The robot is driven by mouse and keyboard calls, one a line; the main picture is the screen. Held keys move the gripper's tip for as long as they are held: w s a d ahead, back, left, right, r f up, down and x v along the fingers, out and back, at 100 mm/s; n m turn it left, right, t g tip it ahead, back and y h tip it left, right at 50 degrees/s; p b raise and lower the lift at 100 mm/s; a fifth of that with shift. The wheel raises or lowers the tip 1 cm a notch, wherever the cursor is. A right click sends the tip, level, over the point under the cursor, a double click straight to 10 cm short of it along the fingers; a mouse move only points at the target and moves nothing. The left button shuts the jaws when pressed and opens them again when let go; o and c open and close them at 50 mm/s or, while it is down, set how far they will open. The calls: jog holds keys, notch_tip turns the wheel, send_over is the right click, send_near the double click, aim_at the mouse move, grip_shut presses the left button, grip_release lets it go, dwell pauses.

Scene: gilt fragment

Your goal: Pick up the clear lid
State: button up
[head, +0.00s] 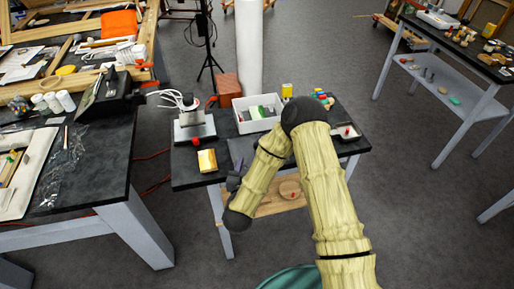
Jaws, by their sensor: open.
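My arm bends over the small dark table (185,178) in the head view. My gripper (236,175) shows only as a small dark shape at the table's front edge, beyond my wrist. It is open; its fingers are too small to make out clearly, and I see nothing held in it. I cannot make out a clear lid for certain. My forearm and elbow hide part of the table's middle and right.
A gold block (207,160) and a grey device (194,124) stand left of my gripper. A white bin (257,112) with colourful items stands behind. A cluttered bench (105,150) stands left; grey floor lies right.

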aim_at(255, 147)
jog(key=shift+p+x, duration=0.4)
jog(key=shift+x, duration=2.4)
jog(key=x, duration=0.1)
jog(key=p+x, duration=0.1)
jog(key=x, duration=0.2)
jog(key=shift+w+d+r+p, duration=0.2)
jog(key=shift+w+d+p, duration=0.1)
jog(key=shift+d+p, duration=0.05)
jog(key=shift+w+f, duration=0.1)
jog(key=shift+w, duration=0.2)
jog(key=c, duration=1.1)
jog(key=shift+o, duration=0.2)
